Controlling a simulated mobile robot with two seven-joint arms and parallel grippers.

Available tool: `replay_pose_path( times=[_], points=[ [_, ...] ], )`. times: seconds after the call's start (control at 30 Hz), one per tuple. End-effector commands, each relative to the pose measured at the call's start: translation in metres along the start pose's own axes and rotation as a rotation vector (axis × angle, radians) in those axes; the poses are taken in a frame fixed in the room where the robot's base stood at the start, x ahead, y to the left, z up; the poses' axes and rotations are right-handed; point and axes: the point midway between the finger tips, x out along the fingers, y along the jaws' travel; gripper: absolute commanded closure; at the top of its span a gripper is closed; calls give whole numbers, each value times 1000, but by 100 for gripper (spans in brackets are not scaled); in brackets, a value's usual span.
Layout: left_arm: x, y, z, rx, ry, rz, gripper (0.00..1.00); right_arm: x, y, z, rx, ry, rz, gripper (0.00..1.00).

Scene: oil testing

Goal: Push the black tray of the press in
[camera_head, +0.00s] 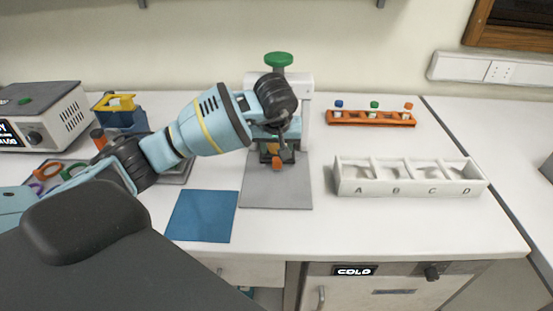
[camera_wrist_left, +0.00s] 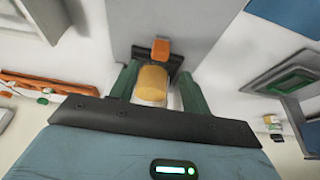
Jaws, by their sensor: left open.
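The press stands at the back middle of the bench, with a white frame (camera_head: 306,100) and a green knob (camera_head: 278,59) on top. Its black tray shows in the left wrist view (camera_wrist_left: 176,60), with an orange handle (camera_wrist_left: 160,48) at its outer end; the handle also shows in the head view (camera_head: 276,163). A yellow cylinder (camera_wrist_left: 151,82) appears in front of the tray, between the green fingers of my left gripper (camera_wrist_left: 157,92). The gripper is open, its fingers either side of the cylinder; contact cannot be told. My left arm hides much of the press.
A grey mat (camera_head: 280,196) lies under the press, with a blue mat (camera_head: 202,216) to its left. A white box with compartments A to D (camera_head: 410,187) and an orange vial rack (camera_head: 371,119) stand to the right. The bench front between is clear.

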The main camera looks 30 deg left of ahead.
Motion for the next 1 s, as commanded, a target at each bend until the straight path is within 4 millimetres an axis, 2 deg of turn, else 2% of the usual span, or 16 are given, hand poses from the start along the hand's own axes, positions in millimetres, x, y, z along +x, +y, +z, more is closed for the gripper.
replay_pose_path(
  times=[0.2,0.4,0.57,0.8,0.87,1.0],
  points=[
    [35,0,2,0,-6,-1,53,0,-2,2,8,-3,-1,64],
    [58,0,1,0,-3,0,53,1,-2,4,8,-6,-1,64],
    [66,0,1,0,-2,0,53,0,-3,4,8,-8,-2,64],
    [66,0,0,0,-1,0,53,0,-2,5,4,-10,-2,64],
    [66,0,0,0,-1,0,58,0,-1,5,1,-10,-2,64],
    [66,0,0,0,-1,0,76,-1,0,6,-4,-11,-3,64]
  ],
)
